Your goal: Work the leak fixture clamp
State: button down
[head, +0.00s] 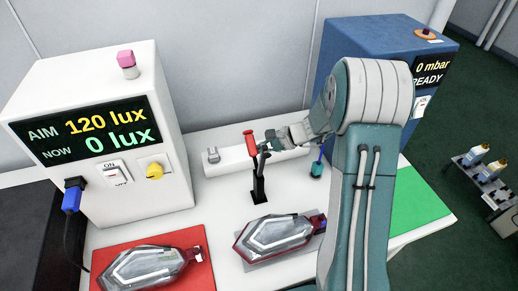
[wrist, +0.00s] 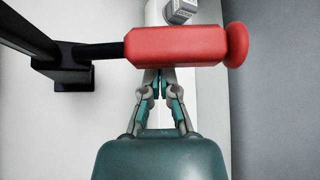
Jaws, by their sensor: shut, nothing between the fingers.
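The clamp is a black toggle clamp (head: 259,188) behind the middle tail lamp, with a red-gripped handle (head: 250,140) that stands up in the head view. In the wrist view the red grip (wrist: 180,46) lies across the picture, its black lever running left to a black bracket (wrist: 76,76). My gripper (head: 277,139) is just right of the handle in the head view. In the wrist view my gripper (wrist: 160,72) is shut and empty. Its fingertips are partly hidden by the red grip, which passes in front of them. I cannot tell whether they touch it.
A tail lamp (head: 275,235) lies on a grey plate; another (head: 150,268) lies on a red mat (head: 200,268). A white lux box (head: 80,85) stands left, a blue box (head: 375,42) reading 0 mbar READY behind right. A white bar (head: 225,162) lies behind the clamp. A green mat (head: 415,200) is right.

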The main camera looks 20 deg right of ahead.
aim_at(251, 147)
jog(key=shift+s+d+r+n+t, duration=0.1)
jog(key=shift+r+n+t, duration=0.2)
jog(key=shift+r+t, duration=0.15)
jog(key=s+r+n+t+y, duration=0.1)
jog(key=s+r+n+t, duration=0.1)
jog(key=r+t, duration=0.1)
jog(key=shift+s+n, duration=0.4)
jog(key=shift+s+r, duration=0.2)
jog(key=shift+s, duration=0.25)
dwell(0.3)
jog(key=shift+s, duration=0.25)
dwell(0.4)
